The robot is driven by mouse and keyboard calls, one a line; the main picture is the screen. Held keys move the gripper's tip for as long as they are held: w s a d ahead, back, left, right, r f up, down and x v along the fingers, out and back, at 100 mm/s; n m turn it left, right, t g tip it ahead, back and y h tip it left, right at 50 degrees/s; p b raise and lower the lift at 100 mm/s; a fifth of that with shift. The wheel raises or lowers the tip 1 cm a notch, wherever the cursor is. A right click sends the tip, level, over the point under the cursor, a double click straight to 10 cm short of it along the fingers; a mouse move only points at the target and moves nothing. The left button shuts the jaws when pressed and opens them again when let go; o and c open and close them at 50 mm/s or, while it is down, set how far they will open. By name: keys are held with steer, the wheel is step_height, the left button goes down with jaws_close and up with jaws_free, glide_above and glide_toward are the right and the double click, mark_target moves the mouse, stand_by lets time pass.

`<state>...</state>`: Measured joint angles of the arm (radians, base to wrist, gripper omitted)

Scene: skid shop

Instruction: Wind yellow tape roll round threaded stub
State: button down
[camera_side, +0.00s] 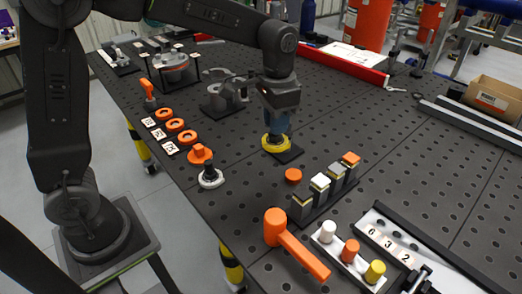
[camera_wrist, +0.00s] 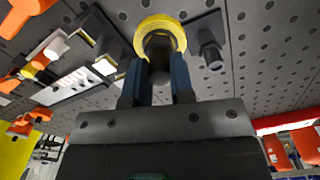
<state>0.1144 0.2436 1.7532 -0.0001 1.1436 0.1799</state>
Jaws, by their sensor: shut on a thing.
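The yellow tape roll (camera_side: 276,149) is a ring with a dark core, low over the board in the side view. In the wrist view the roll (camera_wrist: 153,23) is just beyond my fingertips. My gripper (camera_side: 277,124) points down, its blue fingers shut on the roll's dark core; the fingers also show in the wrist view (camera_wrist: 158,75). A dark stub (camera_wrist: 209,50) stands on a dark plate to the right of the roll in the wrist view, apart from it. In the side view the plate (camera_side: 291,155) shows by the roll; the stub is hidden there.
A rack of capped blocks (camera_side: 319,188), an orange disc (camera_side: 293,175) and an orange mallet (camera_side: 289,240) lie towards the front. The perforated board (camera_side: 400,140) is clear to the right.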

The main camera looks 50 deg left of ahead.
steer(key=shift+n, duration=0.3)
steer(key=shift+w+a+r, duration=0.15)
steer(key=shift+w+a, duration=0.15)
steer(key=shift+w, duration=0.45)
steer(key=shift+w+a+r, duration=0.1)
steer(key=shift+w+a, duration=0.2)
steer(key=shift+w, duration=0.5)
steer(key=shift+w+a+r, duration=0.15)
steer(key=shift+w+a, duration=0.15)
steer(key=shift+w, duration=0.45)
steer(key=shift+f, duration=0.1)
steer(key=shift+f, duration=0.75)
steer(key=shift+f, duration=0.35)
steer(key=shift+f, duration=0.7)
steer(key=shift+f, duration=0.25)
steer(key=shift+w+a, duration=0.45)
steer(key=shift+w, duration=0.1)
steer(key=shift+s+d, duration=0.1)
steer(key=shift+s, duration=0.05)
